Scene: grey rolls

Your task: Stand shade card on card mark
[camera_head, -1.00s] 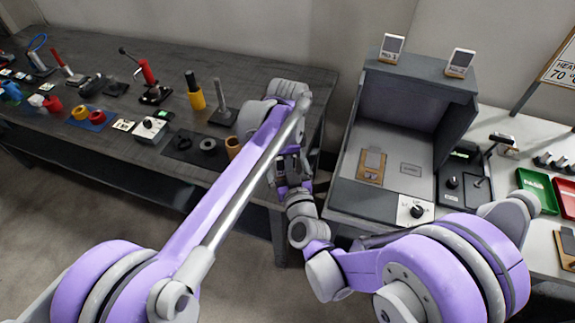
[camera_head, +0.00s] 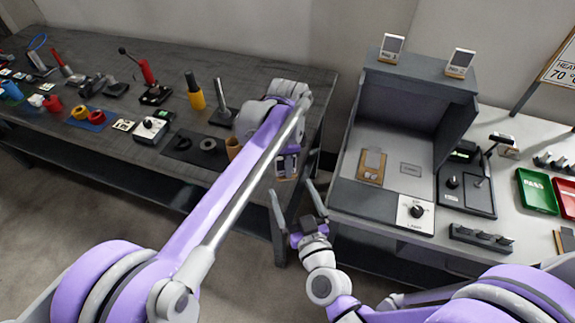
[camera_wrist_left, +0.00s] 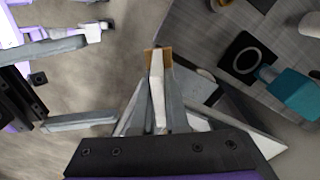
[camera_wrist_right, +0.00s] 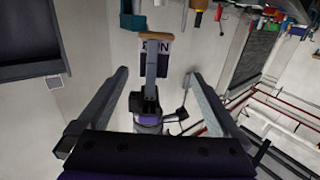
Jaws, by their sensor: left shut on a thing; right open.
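My left gripper (camera_head: 288,152) is shut on a card (camera_head: 287,167), held in the air off the table's right end. In the left wrist view the card (camera_wrist_left: 158,62) shows edge-on, with a wood-coloured end, between the fingers. In the right wrist view its face (camera_wrist_right: 157,46) shows partly, white and dark with cut-off lettering. My right gripper (camera_head: 294,192) is open and empty, below and apart from the card. A small grey marked rectangle (camera_head: 411,169) lies on the booth floor beside a wood-coloured board (camera_head: 373,166); I cannot tell whether it is the card mark.
The grey booth (camera_head: 445,120) with side walls stands on the right bench, with a knob panel (camera_head: 416,212) at its front. A black device (camera_head: 466,188) and a green tray (camera_head: 537,191) lie to its right. The dark left table (camera_head: 260,80) holds rolls and tools. A gap separates the tables.

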